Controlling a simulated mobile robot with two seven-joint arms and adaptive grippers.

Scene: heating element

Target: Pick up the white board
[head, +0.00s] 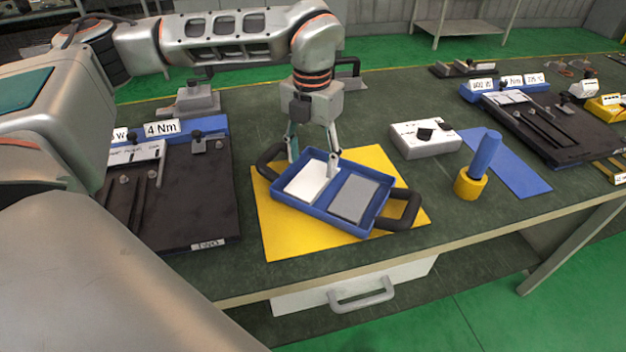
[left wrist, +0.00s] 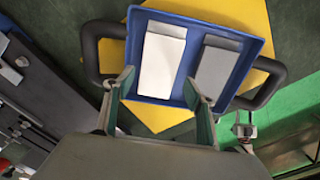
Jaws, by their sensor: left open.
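The white board (head: 306,182) lies in the left compartment of a blue tray (head: 318,217) with black handles. It also shows in the left wrist view (left wrist: 162,60), flat in the tray. A grey board (head: 354,197) lies in the right compartment. My left gripper (head: 312,170) is open above the white board, pointing down, with one finger on each side of it in the head view. In the left wrist view its two fingers (left wrist: 160,92) stand apart at the near end of the white board, with nothing between them. I cannot tell whether they touch the tray. My right gripper is not in view.
The tray sits on a yellow mat (head: 285,240) on the dark table. A black fixture (head: 205,215) stands left. A white box (head: 425,138), a blue mat (head: 520,175) and a blue peg in a yellow holder (head: 469,183) are right. The table's front edge is close.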

